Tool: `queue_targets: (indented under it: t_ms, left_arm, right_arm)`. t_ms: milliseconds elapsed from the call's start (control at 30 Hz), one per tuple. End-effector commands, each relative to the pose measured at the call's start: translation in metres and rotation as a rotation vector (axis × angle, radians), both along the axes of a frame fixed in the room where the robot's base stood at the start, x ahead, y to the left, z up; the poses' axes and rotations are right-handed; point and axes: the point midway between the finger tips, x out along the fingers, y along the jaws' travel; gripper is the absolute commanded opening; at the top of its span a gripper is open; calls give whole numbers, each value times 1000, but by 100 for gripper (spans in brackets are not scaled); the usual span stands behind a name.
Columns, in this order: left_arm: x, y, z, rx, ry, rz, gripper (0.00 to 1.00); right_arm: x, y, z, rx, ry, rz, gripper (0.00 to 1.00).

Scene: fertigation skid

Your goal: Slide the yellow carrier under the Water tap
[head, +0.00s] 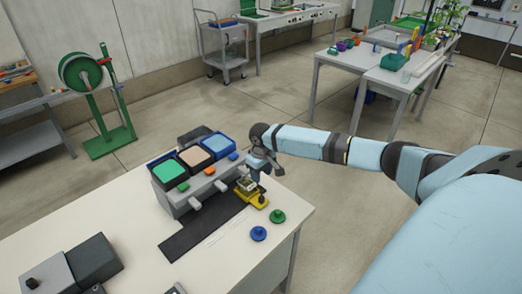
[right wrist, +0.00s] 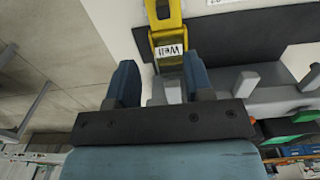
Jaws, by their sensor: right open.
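The yellow carrier (head: 258,199) sits at the right end of a dark flat track (head: 200,232) on the pale table. A small pale item (head: 246,184) shows at the carrier, partly hidden by my gripper. My right gripper (head: 266,172) is just behind the carrier. A grey unit with several pale taps (head: 220,186) stands behind the track. I cannot read which tap is Water. My left gripper is not in view.
Green, peach and blue topped tanks (head: 194,157) stand on the unit. A blue knob (head: 258,233) and a green knob (head: 277,216) lie near the table's right edge. Grey boxes (head: 93,260) stand at the front left. The table's left part is mostly clear.

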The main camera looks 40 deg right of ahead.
Motion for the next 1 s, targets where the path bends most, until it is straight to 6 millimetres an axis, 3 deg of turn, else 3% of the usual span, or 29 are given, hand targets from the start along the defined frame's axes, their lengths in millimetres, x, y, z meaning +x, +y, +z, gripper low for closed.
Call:
queue_targets:
  t_ms: [133,367,867,1000]
  left_arm:
    - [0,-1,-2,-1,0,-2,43]
    - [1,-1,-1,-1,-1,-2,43]
    - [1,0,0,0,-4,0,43]
    - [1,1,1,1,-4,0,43]
  right_arm:
    - [0,0,18,0,-1,0,47]
    - [0,-1,26,-1,1,0,47]
    - [0,1,24,1,-1,2,47]
    - [-7,29,1,22,-32,50,47]
